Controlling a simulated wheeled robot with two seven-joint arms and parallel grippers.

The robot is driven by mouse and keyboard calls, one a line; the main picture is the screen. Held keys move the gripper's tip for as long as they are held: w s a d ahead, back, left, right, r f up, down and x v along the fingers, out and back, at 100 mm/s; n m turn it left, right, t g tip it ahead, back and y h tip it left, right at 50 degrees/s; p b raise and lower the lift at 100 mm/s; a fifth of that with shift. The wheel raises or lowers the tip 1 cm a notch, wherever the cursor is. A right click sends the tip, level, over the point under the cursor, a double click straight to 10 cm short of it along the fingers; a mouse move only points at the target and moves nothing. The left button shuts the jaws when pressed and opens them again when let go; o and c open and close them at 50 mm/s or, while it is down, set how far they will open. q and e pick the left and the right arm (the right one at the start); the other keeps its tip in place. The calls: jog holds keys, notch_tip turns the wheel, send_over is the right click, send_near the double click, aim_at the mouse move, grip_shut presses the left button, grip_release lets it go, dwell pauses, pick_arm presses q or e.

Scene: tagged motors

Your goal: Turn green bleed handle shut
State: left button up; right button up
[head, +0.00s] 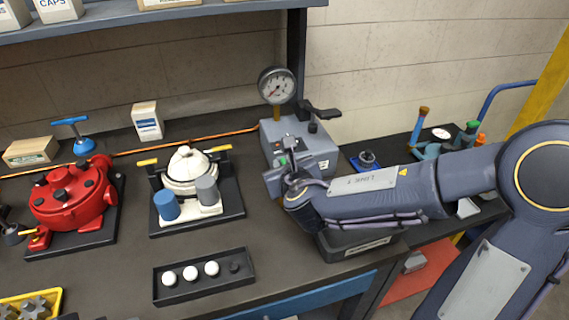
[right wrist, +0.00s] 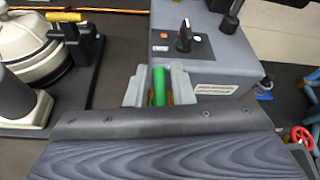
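The green bleed handle (right wrist: 159,84) shows upright in the right wrist view, in front of the grey box-shaped unit (right wrist: 215,65). My right gripper (right wrist: 159,90) has one grey finger on each side of the handle. Narrow gaps seem to show between the handle and the fingers, so the gripper looks open around it. In the head view my right gripper (head: 279,180) is at the near face of the grey unit (head: 318,150), and only a bit of green shows there. The handle's lower part is hidden. My left gripper is not in view.
A pressure gauge (head: 277,86) rises behind the unit, and a black lever (head: 318,112) sticks out on top. To the left stand a cream pump (head: 190,170) on a black base and a red motor (head: 70,195). A black tray (head: 165,291) lies in front.

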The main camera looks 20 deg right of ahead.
grip_shut()
